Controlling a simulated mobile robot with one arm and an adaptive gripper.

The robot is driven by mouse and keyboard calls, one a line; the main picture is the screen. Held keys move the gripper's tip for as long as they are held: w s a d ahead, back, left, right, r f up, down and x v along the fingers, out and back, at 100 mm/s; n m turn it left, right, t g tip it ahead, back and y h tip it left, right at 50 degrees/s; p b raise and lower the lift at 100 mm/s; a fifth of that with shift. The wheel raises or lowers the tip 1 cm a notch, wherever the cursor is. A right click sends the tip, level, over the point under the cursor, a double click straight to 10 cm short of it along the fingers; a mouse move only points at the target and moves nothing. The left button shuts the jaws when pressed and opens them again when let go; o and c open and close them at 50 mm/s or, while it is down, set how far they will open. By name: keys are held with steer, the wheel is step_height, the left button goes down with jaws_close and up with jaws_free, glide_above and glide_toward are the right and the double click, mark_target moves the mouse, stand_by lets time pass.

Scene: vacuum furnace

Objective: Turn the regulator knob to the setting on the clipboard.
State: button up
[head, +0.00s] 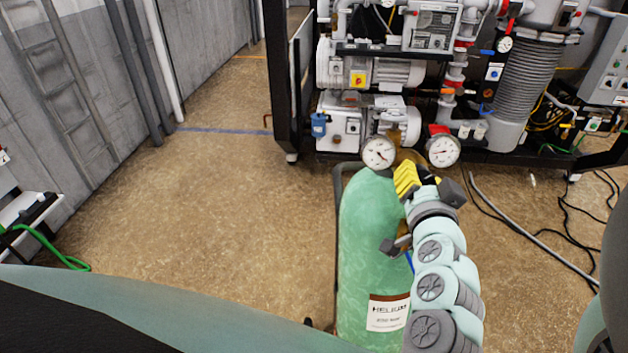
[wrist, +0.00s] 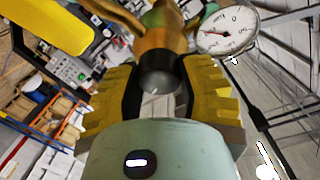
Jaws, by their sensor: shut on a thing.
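The regulator is a brass body (wrist: 165,38) on top of a green helium cylinder (head: 368,235), with white dial gauges on its left (head: 378,152) and right (head: 443,151). One gauge also shows at the upper right of the wrist view (wrist: 226,31). My gripper (head: 408,180), with yellow ribbed fingers, is at the regulator above the cylinder. In the wrist view its fingers are shut on the round dark regulator knob (wrist: 159,80), one on each side. The knob is mostly hidden in the head view. The gauge readings are too small to tell. I see no clipboard in either view.
A vacuum pump rack (head: 385,75) with pipes, valves and a bellows stands behind the cylinder. Black cables and a grey hose (head: 530,235) lie on the floor at right. The brown floor left of the cylinder is clear up to the grey wall.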

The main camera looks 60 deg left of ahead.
steer(key=shift+m, duration=0.7)
steer(key=o, duration=1.2)
steer(key=shift+f+n+b, duration=0.1)
steer(key=shift+n+b, duration=0.45)
steer(key=shift+n, duration=0.65)
steer(key=n+y, duration=0.1)
steer(key=n, duration=0.1)
steer(key=shift+n+b, duration=0.3)
steer(key=shift+n, duration=0.1)
steer(key=n+p, duration=0.1)
steer(key=n+g+p, duration=0.1)
steer(key=p, duration=0.1)
steer(key=shift+r+y, duration=0.3)
steer(key=shift+r, duration=0.1)
steer(key=shift+a+n+p, duration=0.1)
steer(key=shift+n+p, duration=0.4)
steer(key=shift+p, duration=0.7)
steer(key=p, duration=0.2)
steer(key=shift+n+p, duration=0.3)
steer(key=shift+n, duration=0.1)
